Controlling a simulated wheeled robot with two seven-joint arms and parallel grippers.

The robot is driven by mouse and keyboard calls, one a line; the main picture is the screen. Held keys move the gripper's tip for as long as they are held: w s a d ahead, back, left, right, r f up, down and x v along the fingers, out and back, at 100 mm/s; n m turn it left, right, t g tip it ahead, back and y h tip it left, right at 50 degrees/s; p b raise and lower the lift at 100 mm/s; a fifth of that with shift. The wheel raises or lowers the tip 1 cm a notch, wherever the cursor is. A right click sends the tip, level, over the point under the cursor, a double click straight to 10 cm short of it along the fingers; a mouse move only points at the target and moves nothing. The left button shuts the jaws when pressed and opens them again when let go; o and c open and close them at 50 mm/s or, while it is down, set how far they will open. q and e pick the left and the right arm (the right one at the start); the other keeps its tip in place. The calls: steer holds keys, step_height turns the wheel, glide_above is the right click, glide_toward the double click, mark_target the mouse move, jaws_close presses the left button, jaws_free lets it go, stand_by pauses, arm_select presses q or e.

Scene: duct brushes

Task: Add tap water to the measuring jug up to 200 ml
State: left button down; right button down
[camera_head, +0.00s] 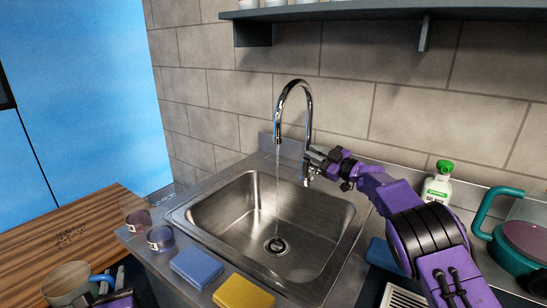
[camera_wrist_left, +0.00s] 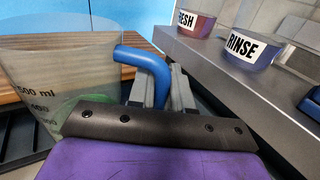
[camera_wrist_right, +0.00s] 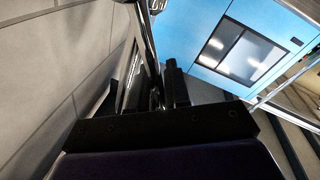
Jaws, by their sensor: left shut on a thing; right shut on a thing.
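The measuring jug (camera_head: 65,284) is at the lower left of the head view, beside the sink counter and away from the tap. The left wrist view shows its translucent wall (camera_wrist_left: 60,70) with a 500 ml mark; its water level is not clear. My left gripper (camera_wrist_left: 158,85) is shut on the jug's blue handle (camera_wrist_left: 148,60). The chrome tap (camera_head: 293,95) stands behind the sink, and a thin water stream (camera_head: 278,180) falls into the basin (camera_head: 240,215). My right gripper (camera_head: 318,162) is shut on the tap's lever, which it largely hides.
Two cups labelled FRESH (camera_wrist_left: 195,22) and RINSE (camera_wrist_left: 245,48) stand on the counter left of the sink. A blue sponge (camera_head: 196,266) and a yellow sponge (camera_head: 243,294) lie in front. A green-capped bottle (camera_head: 438,186) and teal-handled container (camera_head: 520,245) are at right.

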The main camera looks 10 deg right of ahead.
stand_by(0.4)
steer(key=c, duration=1.2)
jaws_free()
steer(key=shift+o, duration=0.2)
steer(key=shift+s+r, duration=0.1)
steer(key=shift+s, duration=0.1)
steer(key=b+v, duration=0.2)
steer(key=v, duration=1)
